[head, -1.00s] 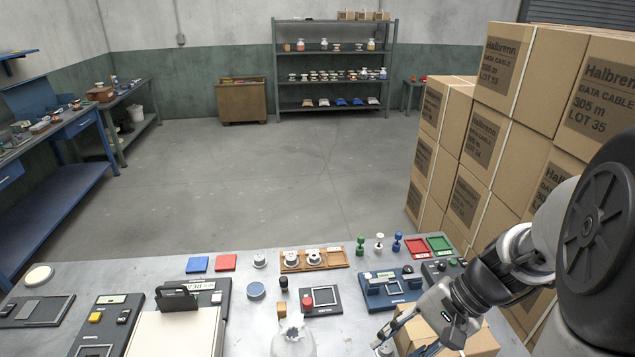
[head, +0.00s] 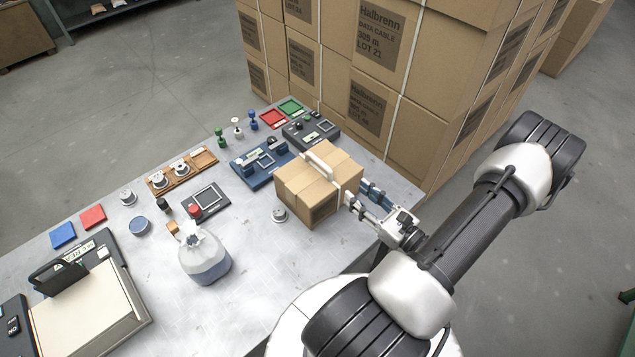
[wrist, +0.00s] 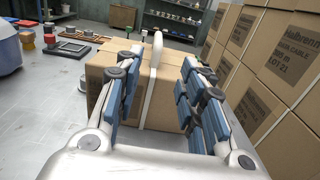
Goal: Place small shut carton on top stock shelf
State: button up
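A small shut brown carton (head: 300,190) stands upright on the grey workbench (head: 255,310), near its right edge. A white raised strip (head: 318,165) like a handle runs over its top. My gripper (head: 358,197) is low at the carton's right side, pointing at it. In the wrist view the carton (wrist: 150,112) fills the space ahead, and my gripper (wrist: 160,66) has its blue-padded fingers spread wide, overlapping the near face. Whether they touch it I cannot tell. The stock shelf (wrist: 172,22) shows far behind in the wrist view; its top is cut off.
A blue device (head: 262,165) and a small spool (head: 279,214) are close to the carton. A tied bag (head: 204,258) stands to the left. Tall stacked cartons (head: 375,75) rise behind the bench. The floor (head: 150,75) beyond the bench is clear.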

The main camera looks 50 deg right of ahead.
aim_at(325, 167)
jog(key=w, duration=0.5)
jog(key=w+d+b, duration=0.1)
jog(key=w, duration=1)
jog(key=shift+d+b, duration=0.25)
jog(key=shift+b, duration=0.05)
jog(key=shift+c, duration=0.2)
grip_shut()
